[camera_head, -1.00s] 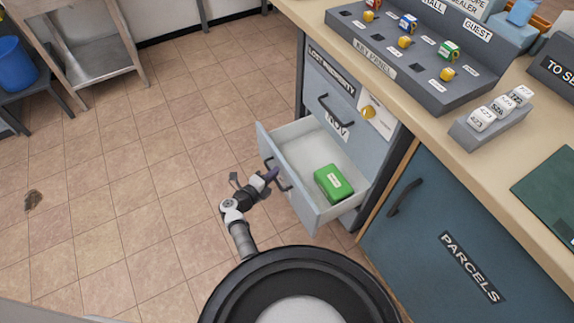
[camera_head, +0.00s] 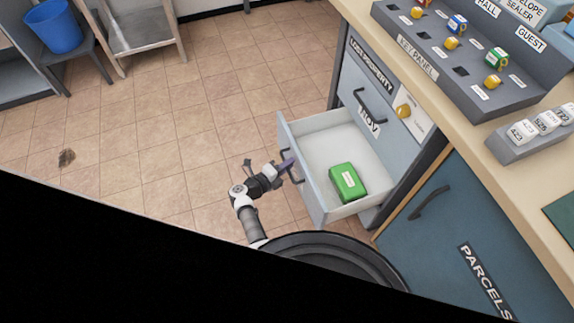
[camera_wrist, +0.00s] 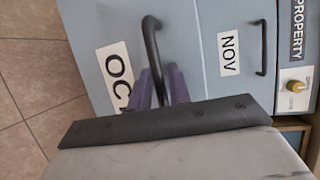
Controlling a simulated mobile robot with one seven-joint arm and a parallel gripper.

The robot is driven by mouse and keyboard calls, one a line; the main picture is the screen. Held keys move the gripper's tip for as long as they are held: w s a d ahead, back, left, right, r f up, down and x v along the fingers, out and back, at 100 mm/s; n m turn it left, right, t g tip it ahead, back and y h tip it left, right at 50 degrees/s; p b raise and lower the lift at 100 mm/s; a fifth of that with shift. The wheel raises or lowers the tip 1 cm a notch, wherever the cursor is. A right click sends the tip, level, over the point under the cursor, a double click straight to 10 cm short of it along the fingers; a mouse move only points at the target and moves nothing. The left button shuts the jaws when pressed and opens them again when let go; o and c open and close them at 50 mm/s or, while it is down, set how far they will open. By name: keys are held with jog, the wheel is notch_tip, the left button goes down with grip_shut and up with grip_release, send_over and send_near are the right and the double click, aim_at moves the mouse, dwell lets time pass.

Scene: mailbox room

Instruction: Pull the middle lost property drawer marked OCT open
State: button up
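The OCT drawer (camera_head: 303,178) is the grey-blue drawer below the one marked NOV (camera_head: 369,118). In the head view it stands well out from the cabinet, and its pale inside shows. A green box (camera_head: 347,181) lies inside it. In the wrist view its front carries the OCT label (camera_wrist: 115,73), partly hidden by my gripper, and a dark bar handle (camera_wrist: 152,42). My gripper (camera_head: 287,166) is at this handle, outside the drawer front. Its purple fingers (camera_wrist: 160,80) lie on either side of the bar and look closed on it.
The NOV drawer above is shut. The blue PARCELS door (camera_head: 440,235) is shut at the right, under the counter (camera_head: 455,110) with the key panel (camera_head: 430,65). Tiled floor (camera_head: 215,130) is clear to the left. Black hides the head view's lower left.

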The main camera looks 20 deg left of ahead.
jog(key=v, duration=1.3)
jog(key=shift+s+a, duration=0.25)
jog(key=shift+s, duration=0.1)
jog(key=shift+r, duration=0.1)
